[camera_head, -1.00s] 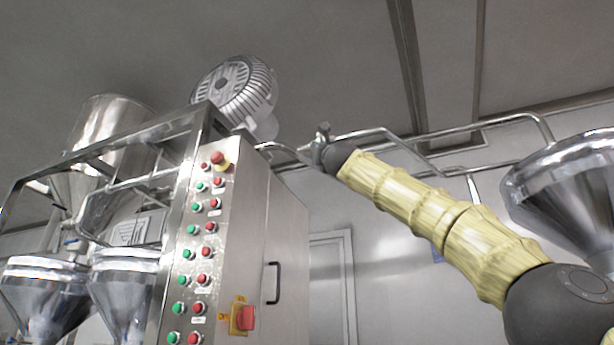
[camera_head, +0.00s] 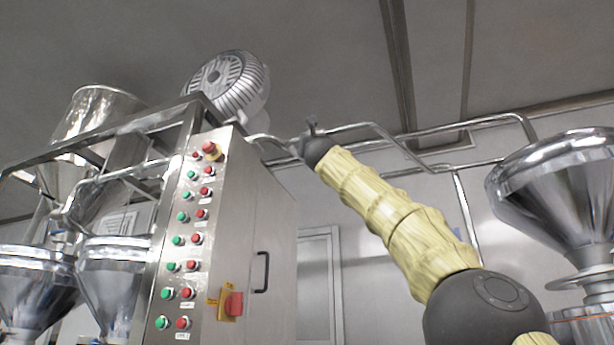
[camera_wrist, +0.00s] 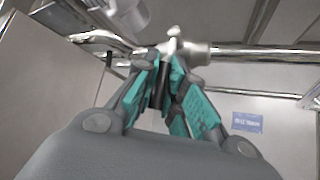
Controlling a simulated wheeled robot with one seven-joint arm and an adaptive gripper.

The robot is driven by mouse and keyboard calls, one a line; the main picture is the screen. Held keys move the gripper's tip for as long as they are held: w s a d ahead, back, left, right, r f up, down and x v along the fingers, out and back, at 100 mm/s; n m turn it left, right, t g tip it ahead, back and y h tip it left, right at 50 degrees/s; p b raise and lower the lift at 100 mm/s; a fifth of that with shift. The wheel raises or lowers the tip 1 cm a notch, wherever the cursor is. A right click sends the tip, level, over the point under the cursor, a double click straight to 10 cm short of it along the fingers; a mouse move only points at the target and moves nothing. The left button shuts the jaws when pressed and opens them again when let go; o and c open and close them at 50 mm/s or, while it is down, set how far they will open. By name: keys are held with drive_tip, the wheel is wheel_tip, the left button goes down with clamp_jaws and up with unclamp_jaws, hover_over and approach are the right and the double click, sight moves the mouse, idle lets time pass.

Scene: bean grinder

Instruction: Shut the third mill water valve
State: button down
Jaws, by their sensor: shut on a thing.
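A metal water valve (camera_wrist: 196,50) sits on a horizontal steel pipe, just beyond my fingertips in the wrist view. My gripper (camera_wrist: 165,82) has teal finger pads drawn close together on a narrow dark part in front of the valve, which looks like its handle. The fingers hide much of that part, so how far the valve is turned cannot be told. In the head view the valve's top (camera_head: 312,124) shows just above the dark end of my raised arm. The fingers are hard to make out there.
A steel control cabinet (camera_head: 245,215) with red and green buttons stands left of my arm. A steel hopper (camera_head: 565,190) stands at the right, and other hoppers at the left. Pipes (camera_head: 455,122) run along the wall. A blue sign (camera_wrist: 247,122) is on the wall.

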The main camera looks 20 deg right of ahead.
drive_tip(key=shift+d, duration=0.1)
drive_tip(key=c, duration=1.5)
unclamp_jaws()
drive_tip(key=shift+o, duration=0.2)
drive_tip(key=d+v, duration=0.1)
drive_tip(key=v, duration=1.1)
drive_tip(key=shift+a, duration=0.5)
drive_tip(key=shift+d+f, duration=0.1)
